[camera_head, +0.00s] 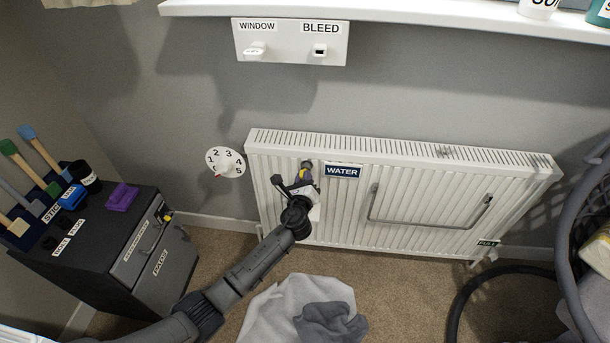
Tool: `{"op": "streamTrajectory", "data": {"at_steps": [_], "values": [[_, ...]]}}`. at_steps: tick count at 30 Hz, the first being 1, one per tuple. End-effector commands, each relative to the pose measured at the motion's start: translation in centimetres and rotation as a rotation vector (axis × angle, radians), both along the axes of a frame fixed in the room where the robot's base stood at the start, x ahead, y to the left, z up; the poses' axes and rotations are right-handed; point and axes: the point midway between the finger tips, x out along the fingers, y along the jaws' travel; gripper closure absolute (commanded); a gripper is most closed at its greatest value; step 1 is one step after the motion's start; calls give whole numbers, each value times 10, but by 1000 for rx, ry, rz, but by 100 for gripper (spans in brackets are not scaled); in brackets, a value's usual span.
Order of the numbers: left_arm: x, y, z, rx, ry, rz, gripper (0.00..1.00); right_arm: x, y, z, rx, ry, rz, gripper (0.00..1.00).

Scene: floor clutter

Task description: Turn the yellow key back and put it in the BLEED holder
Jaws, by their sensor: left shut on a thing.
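The radiator (400,200) stands on the grey wall, with a blue WATER label (342,171) near its upper left. My left gripper (303,182) is in front of the radiator's left part, just left of that label. It is shut on the yellow key (307,174), of which only a small yellow patch shows. The fingers hide the rest, so I cannot tell how the key is turned or whether it sits on a valve. The BLEED holder (319,51) is on a white wall plate above the radiator and looks empty. My right gripper is out of view.
A WINDOW holder (254,49) with a white piece is left of BLEED. A white numbered dial (225,162) is left of the radiator. A metal rail (425,222) fronts it. A dark cabinet (110,240) stands left; cloths (300,315) and a black hose (480,290) lie on the carpet.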

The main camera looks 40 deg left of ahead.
Motion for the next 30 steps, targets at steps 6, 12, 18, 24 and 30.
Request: {"op": "streamTrajectory", "data": {"at_steps": [6, 12, 18, 24, 30], "values": [[0, 0, -1, -30, -18, 0, 100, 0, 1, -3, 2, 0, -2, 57], [0, 0, -2, -113, -69, 0, 100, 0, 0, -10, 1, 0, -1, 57], [0, 0, -2, -196, -121, -1, 100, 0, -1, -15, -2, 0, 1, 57], [0, -1, -2, -280, -171, 0, 100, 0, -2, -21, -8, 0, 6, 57], [0, 0, -2, -365, -223, 1, 100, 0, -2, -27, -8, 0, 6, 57]]}}
